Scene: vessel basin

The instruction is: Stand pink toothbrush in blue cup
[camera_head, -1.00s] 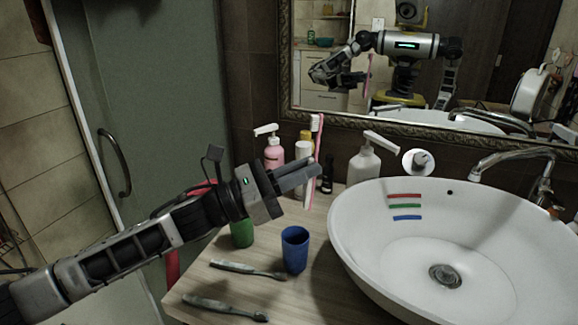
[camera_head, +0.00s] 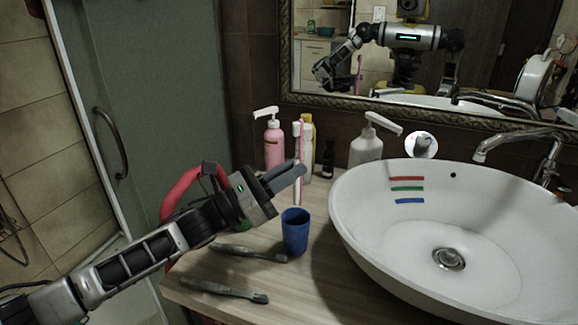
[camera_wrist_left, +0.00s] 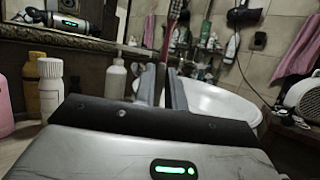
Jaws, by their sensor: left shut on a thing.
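My left gripper (camera_head: 288,175) is shut on the pink toothbrush (camera_head: 298,191) and holds it upright, bristle head up. In the left wrist view the gripper (camera_wrist_left: 162,84) has the toothbrush (camera_wrist_left: 170,22) between its fingers. The blue cup (camera_head: 295,234) stands upright on the wooden counter beside the basin. The brush's lower end shows just above the cup's rim in the head view; I cannot tell whether it is over the opening. My right gripper is out of view.
Two grey toothbrushes (camera_head: 250,254) (camera_head: 224,291) lie left of the cup. A pink bottle (camera_head: 274,148), a white pump bottle (camera_head: 366,150) and others stand behind. The white basin (camera_head: 345,235) is close on the right.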

